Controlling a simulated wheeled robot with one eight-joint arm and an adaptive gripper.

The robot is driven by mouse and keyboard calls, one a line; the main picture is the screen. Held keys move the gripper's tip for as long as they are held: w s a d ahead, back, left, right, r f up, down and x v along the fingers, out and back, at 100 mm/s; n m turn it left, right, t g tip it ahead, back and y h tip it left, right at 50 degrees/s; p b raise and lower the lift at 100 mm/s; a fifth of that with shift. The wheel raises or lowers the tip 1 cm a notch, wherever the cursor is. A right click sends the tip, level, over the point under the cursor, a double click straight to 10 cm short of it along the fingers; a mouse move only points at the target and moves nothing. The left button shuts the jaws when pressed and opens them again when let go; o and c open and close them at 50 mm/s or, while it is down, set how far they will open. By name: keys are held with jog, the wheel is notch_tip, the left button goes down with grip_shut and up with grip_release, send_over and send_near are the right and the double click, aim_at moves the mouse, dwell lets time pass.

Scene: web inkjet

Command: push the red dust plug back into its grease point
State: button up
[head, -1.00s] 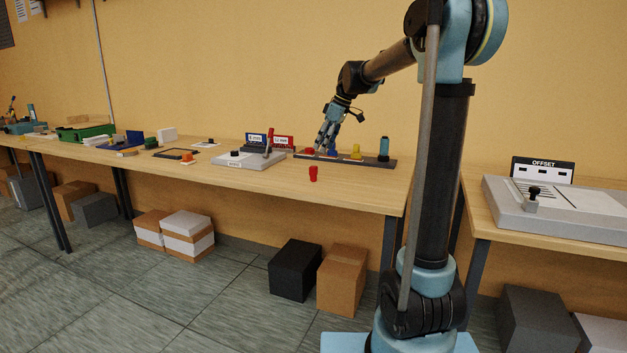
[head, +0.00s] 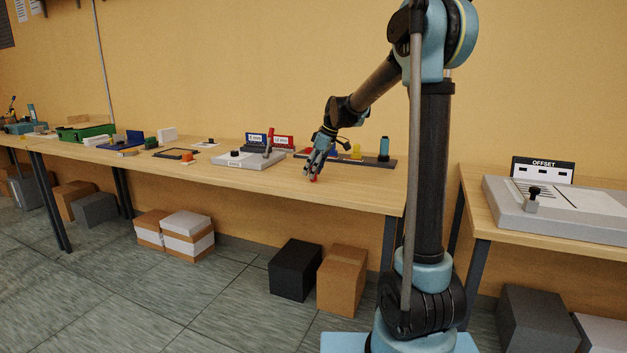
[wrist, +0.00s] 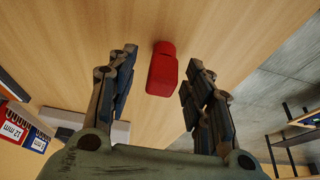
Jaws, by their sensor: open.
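The red dust plug (wrist: 162,72) stands on the bare wooden bench top near its front edge. In the wrist view it lies between the lines of my two open fingers, close to their tips, with a gap on each side. In the head view my gripper (head: 313,176) is right over the plug (head: 313,179) and hides most of it. My gripper (wrist: 160,78) is open and holds nothing. I cannot make out the grease point; the dark rail (head: 375,161) behind carries coloured pieces, partly hidden by my arm.
A grey fixture with a lever (head: 248,159) stands left of my gripper, with blue and red signs (head: 284,141) behind it. The bench top (head: 355,190) right of the gripper is clear. A second bench with an OFFSET panel (head: 543,170) stands at the right.

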jog(key=shift+f, duration=0.1)
jog(key=shift+c, duration=0.3)
jog(key=c, duration=1)
